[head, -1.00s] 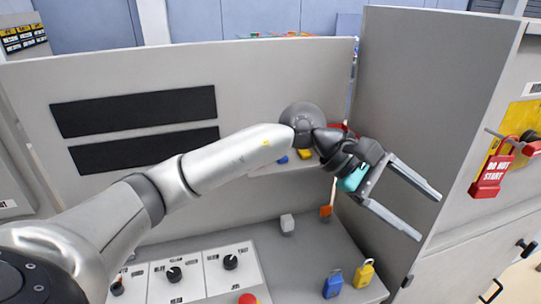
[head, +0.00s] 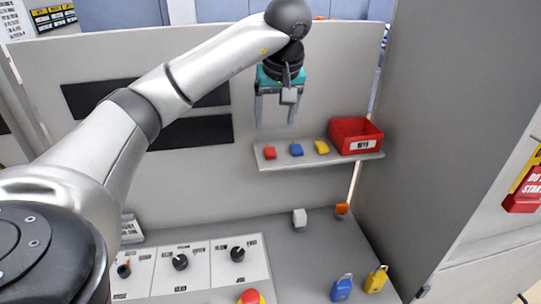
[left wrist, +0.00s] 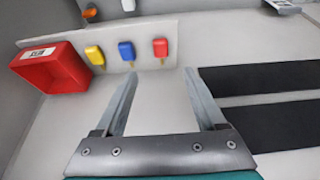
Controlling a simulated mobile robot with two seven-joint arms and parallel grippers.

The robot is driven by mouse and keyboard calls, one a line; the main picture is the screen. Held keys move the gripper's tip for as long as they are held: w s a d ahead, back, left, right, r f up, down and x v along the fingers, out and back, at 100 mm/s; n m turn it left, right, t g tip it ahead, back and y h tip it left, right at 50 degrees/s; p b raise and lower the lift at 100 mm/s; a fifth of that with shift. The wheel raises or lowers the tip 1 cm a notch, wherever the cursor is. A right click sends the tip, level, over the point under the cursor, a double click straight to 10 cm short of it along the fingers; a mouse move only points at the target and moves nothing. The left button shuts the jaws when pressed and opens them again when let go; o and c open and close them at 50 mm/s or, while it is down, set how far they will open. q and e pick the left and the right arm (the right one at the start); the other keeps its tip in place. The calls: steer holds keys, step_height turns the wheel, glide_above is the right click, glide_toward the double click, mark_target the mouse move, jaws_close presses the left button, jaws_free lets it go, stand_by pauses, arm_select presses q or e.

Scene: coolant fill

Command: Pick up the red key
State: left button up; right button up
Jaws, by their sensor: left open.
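The red key (head: 270,153) is on the small wall shelf, at the left end of a row with a blue key (head: 296,149) and a yellow key (head: 321,147). My left gripper (head: 274,118) is open and empty, fingers pointing down, above the shelf's left end and apart from the keys. In the left wrist view the red key (left wrist: 160,47) appears beyond and between the open fingertips (left wrist: 161,72). My right gripper is in neither view.
A red bin (head: 356,136) stands on the shelf's right end. The shelf (head: 318,160) is fixed to a grey panel. Below are blue and yellow padlocks (head: 342,288), control knobs (head: 180,262) and a red button (head: 250,297). A tall grey wall (head: 450,130) closes the right side.

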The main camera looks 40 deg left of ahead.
arm_select(q)
glide_above(270, 150)
steer(key=s+d, duration=0.1)
steer(key=d, duration=0.1)
steer(key=f, duration=0.5)
steer(key=shift+s+f+p, duration=0.1)
steer(key=shift+s+p, duration=0.1)
steer(key=shift+p, duration=0.1)
steer(key=shift+p+x, duration=0.6)
steer(key=shift+x, duration=2.05)
steer(key=shift+s, duration=0.2)
steer(key=shift+c, duration=0.2)
jaws_close()
